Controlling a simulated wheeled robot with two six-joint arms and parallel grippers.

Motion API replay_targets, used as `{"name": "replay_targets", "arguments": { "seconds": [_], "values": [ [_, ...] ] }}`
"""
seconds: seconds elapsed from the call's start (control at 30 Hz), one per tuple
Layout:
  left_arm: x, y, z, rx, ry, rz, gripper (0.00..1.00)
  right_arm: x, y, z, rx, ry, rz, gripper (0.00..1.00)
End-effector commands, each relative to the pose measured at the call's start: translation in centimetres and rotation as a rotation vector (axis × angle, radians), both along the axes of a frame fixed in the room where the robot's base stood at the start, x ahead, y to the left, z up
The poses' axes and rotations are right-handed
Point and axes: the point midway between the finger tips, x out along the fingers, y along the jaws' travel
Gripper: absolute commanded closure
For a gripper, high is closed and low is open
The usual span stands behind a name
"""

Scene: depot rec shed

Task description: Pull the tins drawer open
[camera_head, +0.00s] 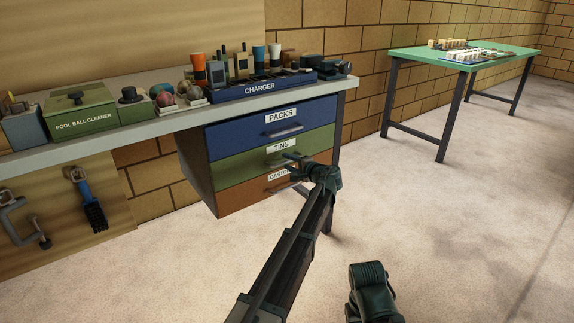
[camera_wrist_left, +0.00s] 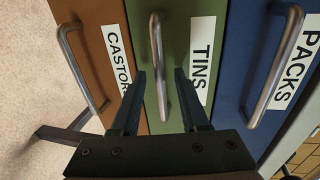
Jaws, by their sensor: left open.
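The green tins drawer (camera_head: 235,166) is the middle one of three in the cabinet under the bench, and it looks shut. It also shows in the left wrist view (camera_wrist_left: 176,28), with its label and a grey bar handle (camera_wrist_left: 156,45). My left gripper (camera_head: 296,161) is at the front of this drawer. In the left wrist view its open fingers (camera_wrist_left: 159,76) stand one on each side of the handle; I cannot tell whether they touch it. My arm hides part of the drawer fronts.
The blue packs drawer (camera_head: 238,132) is above and the orange castors drawer (camera_head: 236,198) below; both look shut. The bench top (camera_head: 180,123) carries a charger (camera_head: 262,88) and several boxes. A green table (camera_head: 405,53) stands at the back right. The floor in front is clear.

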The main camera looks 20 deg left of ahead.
Motion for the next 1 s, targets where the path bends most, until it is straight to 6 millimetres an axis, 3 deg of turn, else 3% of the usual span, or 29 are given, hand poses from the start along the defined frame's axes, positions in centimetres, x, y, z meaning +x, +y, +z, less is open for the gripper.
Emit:
{"name": "replay_targets", "arguments": {
  "seconds": [0.47, 0.73, 1.0],
  "values": [
    [0.78, 0.99, -0.24, 0.0, 0.0, -0.001, 0.55, 0.0, -0.01, -0.25, 0.0, 0.0, -0.001, 0.41],
    [0.77, 0.97, -0.25, 0.0, 0.0, -0.001, 1.0, 0.0, -0.01, -0.25, 0.0, 0.0, -0.001, 0.41],
    [0.76, 0.97, -0.26, 0.0, 0.0, -0.001, 1.0, 0.0, -0.01, -0.25, 0.0, 0.0, -0.001, 0.41]
  ]
}}
